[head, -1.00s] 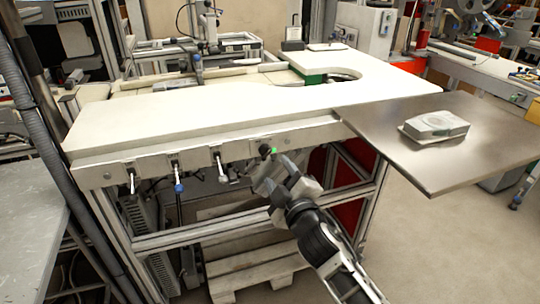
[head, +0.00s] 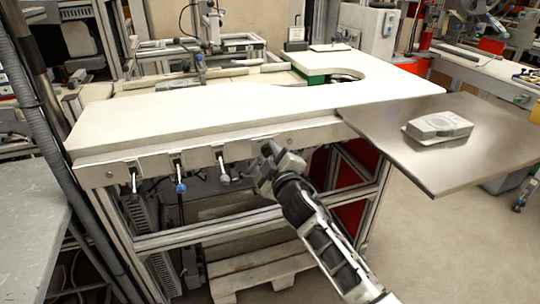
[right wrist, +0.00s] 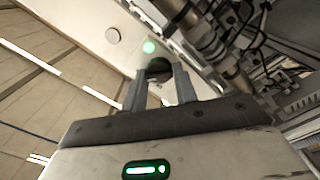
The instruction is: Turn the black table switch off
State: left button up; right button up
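The black table switch (right wrist: 158,68) is a dark round knob on the pale front edge of the white table (head: 215,108). In the right wrist view a green light (right wrist: 149,47) glows beside it. My right gripper (head: 268,160) is at the table's front edge, over the switch's place, and hides most of it in the head view. In the right wrist view the two fingers of the right gripper (right wrist: 160,75) stand apart, with the knob between or just beyond their tips. I cannot tell whether they touch it. My left gripper is not in view.
Several metal levers, one with a blue part (head: 180,187), hang along the table edge left of my gripper. A brown side panel (head: 470,165) holds a grey device (head: 440,126) at the right. A wooden pallet (head: 260,272) lies below the table.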

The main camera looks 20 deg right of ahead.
jog(key=shift+n, duration=0.3)
jog(key=shift+c, duration=0.2)
jog(key=n+p, duration=0.1)
jog(key=n, duration=0.8)
jog(key=shift+n+p, duration=0.3)
jog(key=shift+n, duration=0.1)
jog(key=shift+f+n+p, duration=0.1)
jog(key=shift+n+p, duration=0.2)
jog(key=shift+n, duration=1.4)
jog(key=o, duration=1)
jog(key=shift+c, duration=0.2)
